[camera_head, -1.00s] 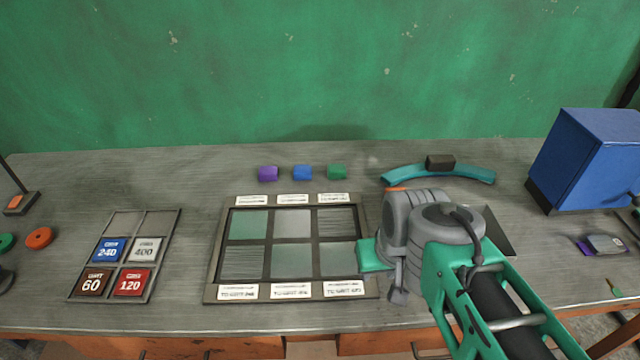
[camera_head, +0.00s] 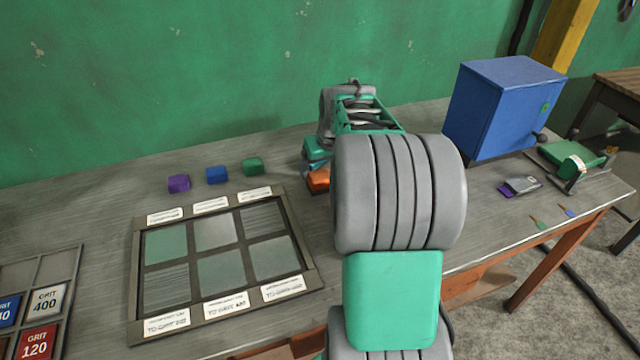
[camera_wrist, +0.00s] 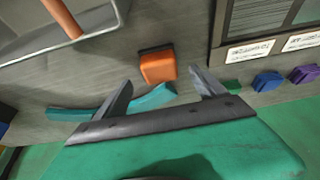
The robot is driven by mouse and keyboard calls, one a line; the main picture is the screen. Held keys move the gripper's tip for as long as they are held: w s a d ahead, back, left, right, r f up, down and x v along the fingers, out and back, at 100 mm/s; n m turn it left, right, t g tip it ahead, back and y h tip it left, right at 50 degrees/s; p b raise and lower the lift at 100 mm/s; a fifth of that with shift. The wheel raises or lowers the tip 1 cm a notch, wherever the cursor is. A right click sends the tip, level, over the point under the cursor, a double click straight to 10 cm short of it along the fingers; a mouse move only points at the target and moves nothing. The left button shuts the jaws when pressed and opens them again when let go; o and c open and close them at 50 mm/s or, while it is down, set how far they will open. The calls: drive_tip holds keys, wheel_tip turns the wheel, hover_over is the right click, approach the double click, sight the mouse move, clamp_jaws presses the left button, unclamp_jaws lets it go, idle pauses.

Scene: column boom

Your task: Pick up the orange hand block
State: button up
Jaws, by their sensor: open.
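The orange hand block (camera_wrist: 158,67), with a dark base, lies on the grey bench in the wrist view. In the head view only part of the orange block (camera_head: 319,180) shows beside my arm, right of the framed panel. My gripper (camera_wrist: 160,77) is open, its two fingers spread to either side of the block's near edge in the picture. Nothing is held, and I cannot tell how far above the bench the fingers are. In the head view my arm hides the fingers.
A teal curved piece (camera_wrist: 152,97) lies close to the block, partly behind my gripper. Purple (camera_head: 179,183), blue (camera_head: 217,175) and green (camera_head: 253,166) blocks sit left of it. The framed panel (camera_head: 135,270) is nearby. A metal tray (camera_wrist: 105,24) and blue cabinet (camera_head: 500,105) stand near.

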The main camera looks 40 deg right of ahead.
sight(320, 175)
drive_tip(key=x, duration=0.5)
drive_tip(key=shift+w+f+p, duration=0.1)
drive_tip(key=shift+f+p, duration=0.2)
drive_tip(key=shift+p, duration=0.05)
drive_tip(key=shift+r, duration=0.1)
drive_tip(key=c, duration=1.4)
